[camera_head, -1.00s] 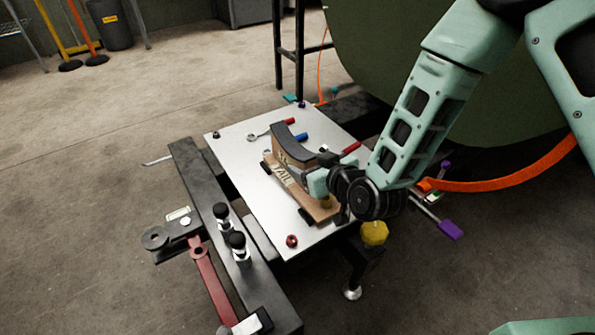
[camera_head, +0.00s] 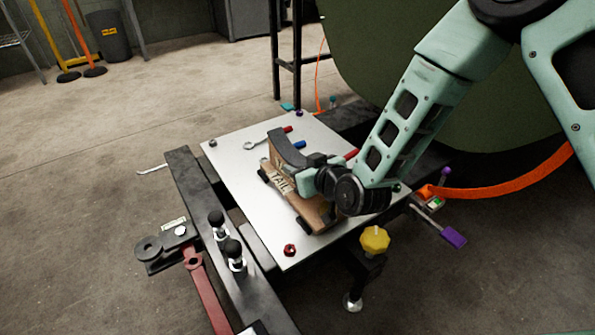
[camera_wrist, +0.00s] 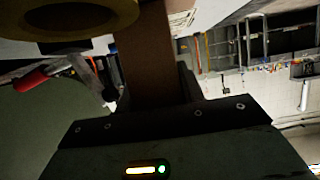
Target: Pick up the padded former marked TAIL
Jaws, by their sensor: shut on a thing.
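The padded former (camera_head: 279,182) is a brown wooden block with a dark curved pad on top and the letters TAIL on its face. It is over the metal plate (camera_head: 232,163), slightly tilted in the head view; I cannot tell whether it still touches the plate. My gripper (camera_head: 303,177) is shut on the former from its right side; the fingertips are mostly hidden. In the wrist view, a brown part of the former (camera_wrist: 150,55) stands between the dark jaws.
Red-handled and blue-handled tools (camera_head: 299,145) lie on the plate behind the former. A red nut (camera_head: 290,250) is near the front corner. Black-capped clamps (camera_head: 234,250) stand on the dark left rail. A yellow knob (camera_head: 375,239) is below right. A large green curved panel (camera_head: 440,100) is behind my arm.

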